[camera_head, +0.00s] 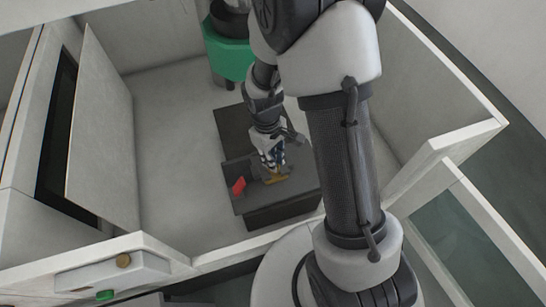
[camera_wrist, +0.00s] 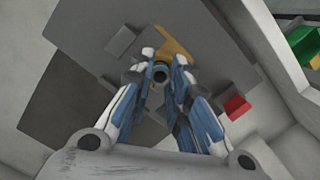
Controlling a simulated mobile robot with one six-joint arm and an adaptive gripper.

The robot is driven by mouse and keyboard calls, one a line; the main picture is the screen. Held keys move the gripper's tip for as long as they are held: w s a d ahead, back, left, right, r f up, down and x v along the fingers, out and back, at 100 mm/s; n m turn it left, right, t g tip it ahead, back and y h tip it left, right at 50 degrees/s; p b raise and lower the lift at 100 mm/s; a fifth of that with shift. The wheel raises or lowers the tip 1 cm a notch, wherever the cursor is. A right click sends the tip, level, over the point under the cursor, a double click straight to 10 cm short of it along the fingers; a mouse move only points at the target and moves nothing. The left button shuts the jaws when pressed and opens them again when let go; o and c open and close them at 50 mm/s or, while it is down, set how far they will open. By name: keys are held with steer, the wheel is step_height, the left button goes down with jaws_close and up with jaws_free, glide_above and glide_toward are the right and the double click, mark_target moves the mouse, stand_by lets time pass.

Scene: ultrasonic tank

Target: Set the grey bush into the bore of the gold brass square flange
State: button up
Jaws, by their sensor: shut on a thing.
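The gold brass square flange (camera_wrist: 178,48) lies on a dark grey plate (camera_wrist: 210,25) in the wrist view, partly hidden by my gripper. It also shows as a small gold patch in the head view (camera_head: 277,179). My gripper (camera_wrist: 160,74) is shut on the grey bush (camera_wrist: 160,72), which shows end-on as a dark ring between the fingertips. The bush appears over or beside the edge of the flange. The flange's bore is not visible, and I cannot tell whether the bush touches the flange.
A red block (camera_head: 239,186) lies on the plate to the left in the head view. Grey blocks (camera_wrist: 120,40) stand near the flange. A green stand (camera_head: 228,55) is at the back. Pale tank walls (camera_head: 440,70) surround the work area.

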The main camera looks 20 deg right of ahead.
steer(key=shift+f, duration=0.15)
steer(key=o, duration=0.8)
steer(key=shift+o, duration=0.2)
steer(key=o, duration=0.5)
steer(key=shift+c, duration=0.2)
steer(key=shift+r+p, duration=2.8)
steer(key=shift+r, duration=0.8)
